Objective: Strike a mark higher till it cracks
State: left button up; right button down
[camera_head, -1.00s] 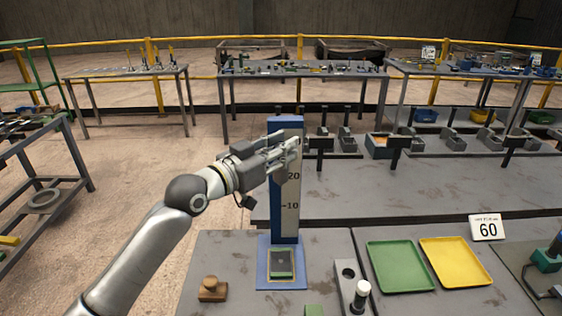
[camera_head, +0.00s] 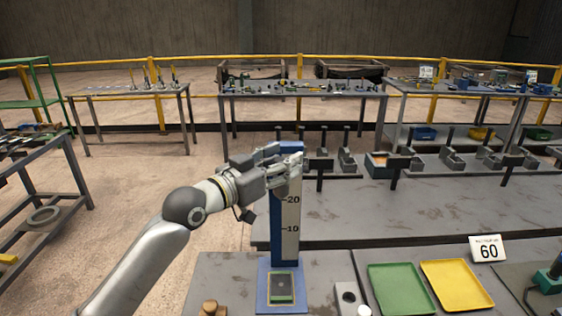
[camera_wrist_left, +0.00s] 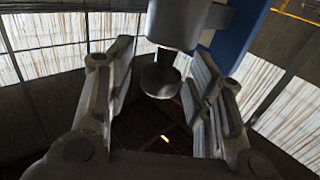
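A blue upright post (camera_head: 283,255) with a pale scale marked 10 and 20 stands on a blue base plate (camera_head: 262,305) with a dark pad framed in green (camera_head: 281,287). My left gripper (camera_head: 292,163) is at the top of the post in the head view and hides part of it, including the scale above 20. In the left wrist view its two fingers (camera_wrist_left: 165,95) are spread apart. A grey metal cylinder with a rounded knob (camera_wrist_left: 160,78) shows between them, beside the blue post (camera_wrist_left: 238,35). I see no finger touching the knob. My right gripper is not in view.
A card reading 60 (camera_head: 488,249) stands behind a green tray (camera_head: 400,290) and a yellow tray (camera_head: 456,286). A wooden knob (camera_head: 210,308) sits left of the base. Grey holders (camera_head: 450,162) line the bench behind. The bench between is mostly clear.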

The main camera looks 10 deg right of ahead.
pick_arm(q)
jog(key=shift+s+a, duration=0.1)
jog(key=shift+a, duration=0.15)
jog(key=v, duration=1.1)
jog(key=shift+a, duration=0.2)
jog(key=shift+s, duration=0.15)
